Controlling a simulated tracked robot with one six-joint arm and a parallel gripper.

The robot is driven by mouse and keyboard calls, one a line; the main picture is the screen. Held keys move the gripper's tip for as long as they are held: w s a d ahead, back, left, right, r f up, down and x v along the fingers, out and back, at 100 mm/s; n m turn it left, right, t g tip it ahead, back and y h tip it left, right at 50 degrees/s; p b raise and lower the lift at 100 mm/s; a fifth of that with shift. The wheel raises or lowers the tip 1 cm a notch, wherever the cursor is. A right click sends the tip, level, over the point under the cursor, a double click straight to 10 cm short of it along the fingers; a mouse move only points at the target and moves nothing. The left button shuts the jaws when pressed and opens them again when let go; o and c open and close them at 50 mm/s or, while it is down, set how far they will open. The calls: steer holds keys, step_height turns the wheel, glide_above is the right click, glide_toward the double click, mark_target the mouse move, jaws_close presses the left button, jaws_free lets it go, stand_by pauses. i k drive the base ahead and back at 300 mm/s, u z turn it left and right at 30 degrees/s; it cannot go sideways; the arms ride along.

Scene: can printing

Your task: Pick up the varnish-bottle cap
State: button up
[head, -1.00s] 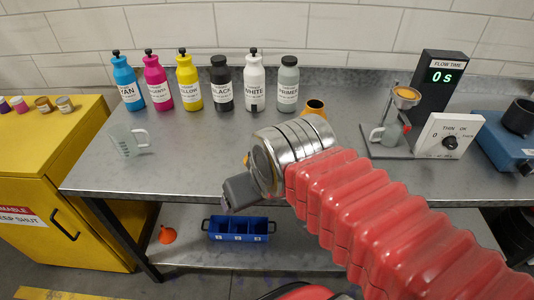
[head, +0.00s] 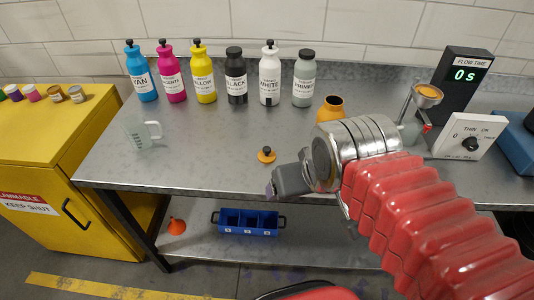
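A small amber cap with a black knob (head: 266,155), apparently the varnish-bottle cap, sits on the grey metal bench near its front edge. An open amber bottle (head: 331,107), which looks like the varnish bottle, stands behind my wrist, its lower part hidden. My gripper (head: 273,187) is to the right of the cap and nearer the camera, pointing left, with a visible gap between it and the cap in the picture. Its dark fingers are seen from the side, so their opening does not show. Nothing shows in its grip.
Several labelled bottles (head: 203,78) line the back of the bench. A clear measuring jug (head: 143,131) stands at the left. A flow-time stand (head: 458,95) and a dial box (head: 466,136) are at the right. A blue divided bin (head: 247,222) sits on the lower shelf.

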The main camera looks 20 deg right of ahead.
mark_target(266, 156)
steer(key=z, duration=0.25)
steer(key=k, duration=0.9)
steer(key=u, duration=0.55)
steer(key=k, duration=0.45)
steer(key=u, duration=0.4)
steer(key=i, duration=1.5)
steer(key=z, duration=0.2)
